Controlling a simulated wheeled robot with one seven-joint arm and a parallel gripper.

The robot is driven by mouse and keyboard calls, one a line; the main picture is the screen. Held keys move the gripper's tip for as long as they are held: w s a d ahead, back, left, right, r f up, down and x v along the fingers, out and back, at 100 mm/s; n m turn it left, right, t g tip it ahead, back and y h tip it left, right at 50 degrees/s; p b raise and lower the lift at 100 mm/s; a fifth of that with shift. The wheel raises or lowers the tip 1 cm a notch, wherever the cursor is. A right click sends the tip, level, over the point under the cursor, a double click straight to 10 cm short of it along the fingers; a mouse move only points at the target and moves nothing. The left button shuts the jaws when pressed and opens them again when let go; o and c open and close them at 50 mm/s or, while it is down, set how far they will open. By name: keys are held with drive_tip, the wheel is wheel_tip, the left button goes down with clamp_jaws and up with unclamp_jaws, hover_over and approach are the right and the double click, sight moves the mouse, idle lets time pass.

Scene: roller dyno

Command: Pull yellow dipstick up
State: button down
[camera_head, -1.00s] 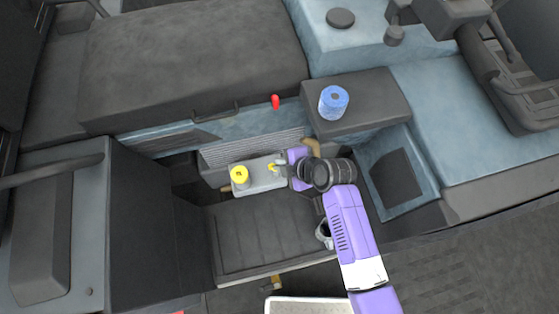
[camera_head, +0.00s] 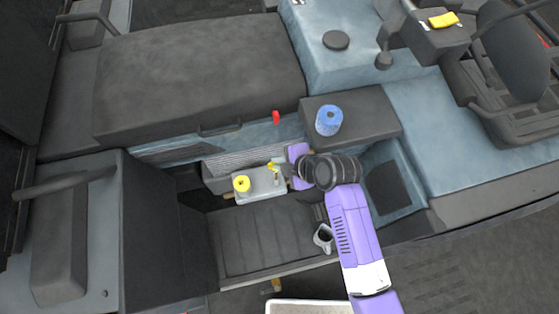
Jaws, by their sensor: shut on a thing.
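The yellow dipstick (camera_head: 271,167) stands at the right part of a light grey block in the engine recess. Only its small yellow top shows. My gripper (camera_head: 279,168) reaches in from the right and is shut on the dipstick; its fingers are small and partly hidden by the purple wrist. I cannot tell how far the dipstick is out of its tube.
A yellow round cap (camera_head: 241,184) sits on the left part of the grey block (camera_head: 262,185). A red handle (camera_head: 276,117) is behind the block. A grey jug (camera_head: 323,237) is near my forearm.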

drive_tip(key=shift+w, duration=0.1)
drive_tip(key=c, duration=1.5)
unclamp_jaws()
drive_tip(key=shift+c, duration=0.2)
drive_tip(key=v, duration=0.8)
drive_tip(key=shift+b, duration=0.4)
drive_tip(key=shift+f, duration=0.1)
